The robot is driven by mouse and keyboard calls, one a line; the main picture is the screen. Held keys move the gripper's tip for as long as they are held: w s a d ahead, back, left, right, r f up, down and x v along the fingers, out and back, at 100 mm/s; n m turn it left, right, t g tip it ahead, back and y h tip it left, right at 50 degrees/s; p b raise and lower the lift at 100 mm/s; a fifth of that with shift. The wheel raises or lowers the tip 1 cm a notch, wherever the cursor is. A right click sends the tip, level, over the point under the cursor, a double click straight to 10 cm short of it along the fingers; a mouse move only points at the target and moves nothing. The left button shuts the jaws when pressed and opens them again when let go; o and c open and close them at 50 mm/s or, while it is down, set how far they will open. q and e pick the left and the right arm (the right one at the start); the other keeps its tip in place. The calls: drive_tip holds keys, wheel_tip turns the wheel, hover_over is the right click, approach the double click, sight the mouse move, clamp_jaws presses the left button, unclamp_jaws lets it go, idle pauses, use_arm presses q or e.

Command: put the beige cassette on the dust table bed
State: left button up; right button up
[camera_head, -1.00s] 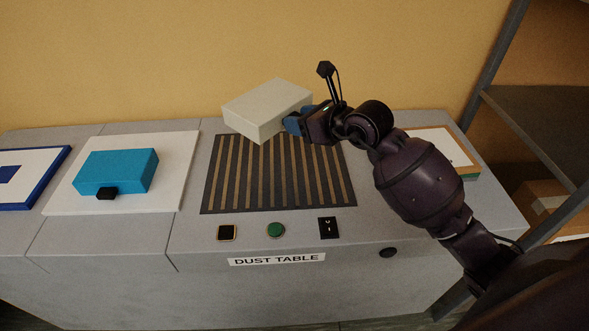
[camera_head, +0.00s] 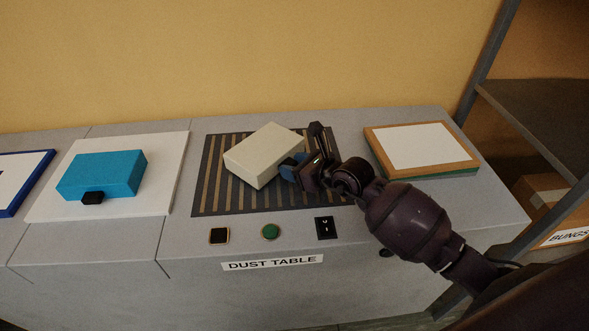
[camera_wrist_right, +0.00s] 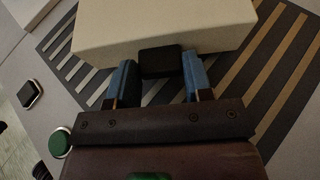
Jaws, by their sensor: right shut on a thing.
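The beige cassette (camera_head: 262,152) is a pale box over the striped dust table bed (camera_head: 207,190), turned at an angle to the stripes. My right gripper (camera_head: 291,168) is shut on the cassette at its near right side. In the right wrist view the blue fingers (camera_wrist_right: 158,75) close on a black tab on the face of the cassette (camera_wrist_right: 165,30). The cassette hides part of the bed; I cannot tell whether its underside touches the stripes. My left gripper is not in view.
A blue cassette (camera_head: 102,174) with a black tab lies on a white plate (camera_head: 170,160) at left. A framed white board (camera_head: 420,146) lies at right. A dark button (camera_head: 219,236), a green button (camera_head: 270,231) and a black switch (camera_head: 325,227) line the front. A metal shelf (camera_head: 550,110) stands at right.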

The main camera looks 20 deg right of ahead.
drive_tip(key=shift+f, duration=0.55)
drive_tip(key=o, duration=1.1)
drive_tip(key=shift+r, duration=0.15)
drive_tip(key=p+v, duration=0.1)
drive_tip(key=v, duration=1.1)
